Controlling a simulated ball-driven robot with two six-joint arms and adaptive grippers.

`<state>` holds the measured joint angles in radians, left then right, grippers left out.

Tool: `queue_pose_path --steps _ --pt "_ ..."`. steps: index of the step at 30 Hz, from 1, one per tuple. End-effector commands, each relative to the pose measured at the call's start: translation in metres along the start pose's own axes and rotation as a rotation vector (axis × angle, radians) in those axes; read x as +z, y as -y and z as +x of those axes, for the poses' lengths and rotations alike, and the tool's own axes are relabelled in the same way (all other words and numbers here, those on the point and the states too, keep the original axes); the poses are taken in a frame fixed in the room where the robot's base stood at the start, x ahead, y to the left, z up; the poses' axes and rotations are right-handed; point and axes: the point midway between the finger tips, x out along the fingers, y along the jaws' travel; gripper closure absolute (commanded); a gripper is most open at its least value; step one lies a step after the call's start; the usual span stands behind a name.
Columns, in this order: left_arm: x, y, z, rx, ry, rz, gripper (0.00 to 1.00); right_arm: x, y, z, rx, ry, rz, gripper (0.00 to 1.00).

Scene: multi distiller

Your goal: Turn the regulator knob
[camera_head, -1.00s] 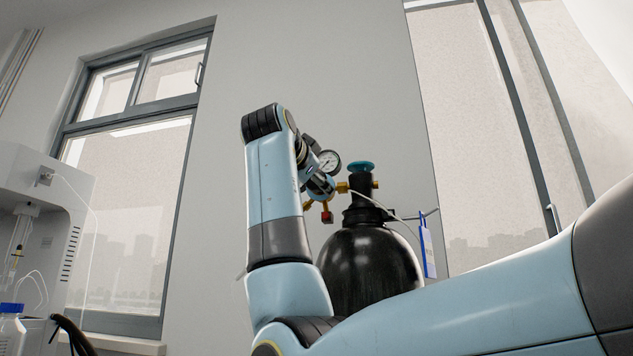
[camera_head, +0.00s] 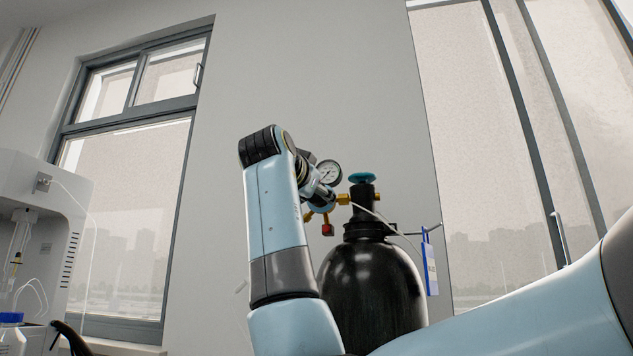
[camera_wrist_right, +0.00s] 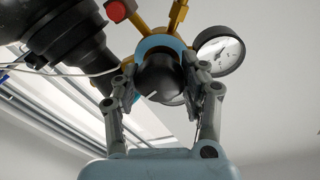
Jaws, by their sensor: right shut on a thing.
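The regulator knob (camera_wrist_right: 160,78) is black and round with a white mark on its face, in the middle of the right wrist view. My right gripper (camera_wrist_right: 163,88) is shut on it, one finger on each side. The regulator's blue body ring (camera_wrist_right: 160,43) shows behind the knob. A round pressure gauge (camera_wrist_right: 219,51) sits to its right, and it also shows in the head view (camera_head: 327,173). In the head view my right gripper (camera_head: 318,192) is small and partly hidden behind my wrist, and the knob is hidden there. My left gripper is not in view.
A black gas cylinder (camera_head: 372,285) with a teal valve wheel (camera_head: 361,178) stands beside my right arm. A blue clipboard (camera_head: 430,265) hangs at its right. A white instrument (camera_head: 45,225) stands at the left. The wall behind is bare between the windows.

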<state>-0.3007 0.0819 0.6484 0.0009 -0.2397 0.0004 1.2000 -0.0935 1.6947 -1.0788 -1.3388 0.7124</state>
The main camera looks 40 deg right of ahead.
Motion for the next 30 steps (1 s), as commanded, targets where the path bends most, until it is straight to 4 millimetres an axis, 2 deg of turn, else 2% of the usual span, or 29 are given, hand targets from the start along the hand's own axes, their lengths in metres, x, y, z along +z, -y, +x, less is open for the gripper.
queue_pose_path --steps 1,30 --pt "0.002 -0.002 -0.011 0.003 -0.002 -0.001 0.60 -0.004 0.002 -0.001 -0.001 0.001 -0.045 0.89" --pt "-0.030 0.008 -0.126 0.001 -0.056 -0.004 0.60 -0.002 0.002 0.000 -0.058 -0.058 -0.930 0.89"
